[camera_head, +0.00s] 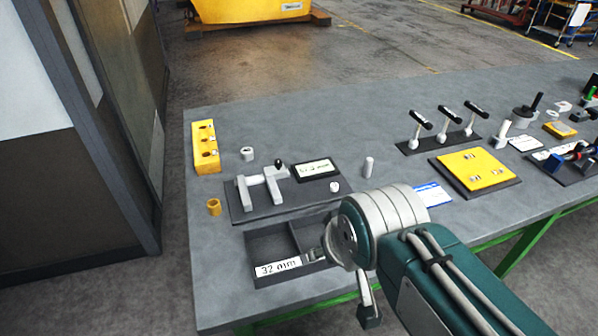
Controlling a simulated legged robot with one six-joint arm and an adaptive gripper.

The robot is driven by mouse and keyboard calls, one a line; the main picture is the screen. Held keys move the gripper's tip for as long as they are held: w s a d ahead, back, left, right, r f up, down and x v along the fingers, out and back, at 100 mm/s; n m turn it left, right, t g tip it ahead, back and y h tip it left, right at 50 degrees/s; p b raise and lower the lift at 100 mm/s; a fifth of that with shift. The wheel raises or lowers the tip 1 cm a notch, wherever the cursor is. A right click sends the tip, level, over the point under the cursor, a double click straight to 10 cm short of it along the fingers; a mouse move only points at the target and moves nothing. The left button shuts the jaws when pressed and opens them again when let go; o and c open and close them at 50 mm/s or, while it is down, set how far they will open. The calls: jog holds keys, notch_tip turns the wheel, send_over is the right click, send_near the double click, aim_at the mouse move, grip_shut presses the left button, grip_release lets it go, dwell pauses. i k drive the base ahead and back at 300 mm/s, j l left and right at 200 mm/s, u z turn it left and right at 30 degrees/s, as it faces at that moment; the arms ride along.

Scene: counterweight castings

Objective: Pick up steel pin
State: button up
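A small upright steel pin (368,167) stands on the grey table, behind my arm's wrist and right of the black display. Another light upright cylinder (498,135) stands farther right, beside the lever plate; I cannot tell whether it is also a steel pin. My gripper (341,285) is at the table's front edge, near the dark tray, partly hidden by my wrist. Its two fingertips show well apart, with nothing visible between them. It is nearer the camera than the steel pin and apart from it.
A dark divided tray (262,243) labelled "32 mm" lies at the front. Behind it is a measuring fixture (262,188) on a dark plate. A yellow block (206,147), a brass bushing (214,207), black-handled levers (448,122) and a yellow plate (472,168) stand around. The table's back is clear.

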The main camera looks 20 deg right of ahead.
aim_at(369, 163)
jog(key=i+l, duration=0.1)
jog(key=l, duration=0.25)
jog(key=i+l, duration=0.1)
jog(key=l, duration=0.2)
jog(key=i+l, duration=0.1)
jog(key=l, duration=0.25)
jog(key=i+l, duration=0.1)
jog(key=l, duration=0.25)
